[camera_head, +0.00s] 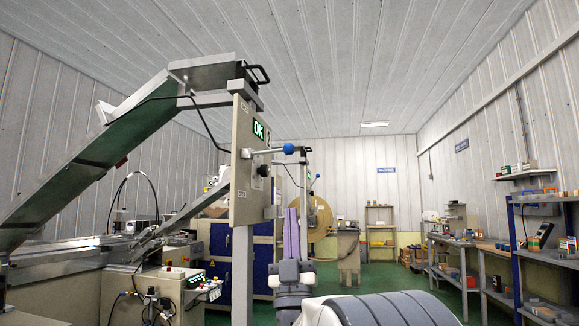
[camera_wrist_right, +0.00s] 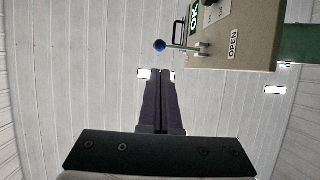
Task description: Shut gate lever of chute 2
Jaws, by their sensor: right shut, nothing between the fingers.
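A gate lever (camera_head: 268,151) with a blue ball knob (camera_head: 288,148) sticks out roughly level to the right from a beige panel (camera_head: 243,185) under a chute. In the right wrist view the lever's blue ball (camera_wrist_right: 160,46) lies just above my fingertips, and the panel (camera_wrist_right: 245,35) carries a green OK sign and an OPEN label. I cannot read a chute number. My right gripper (camera_head: 291,210) points up with its purple fingers together and empty, below the ball in the picture. It also shows in the wrist view (camera_wrist_right: 160,72), apart from the lever. My left gripper is not in view.
A green inclined conveyor (camera_head: 95,170) rises to the chute from the left. A second blue ball (camera_head: 317,176) shows farther back, behind the panel. A control box with buttons (camera_head: 185,285) stands lower left. Shelves (camera_head: 545,235) line the right wall. Open floor lies ahead.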

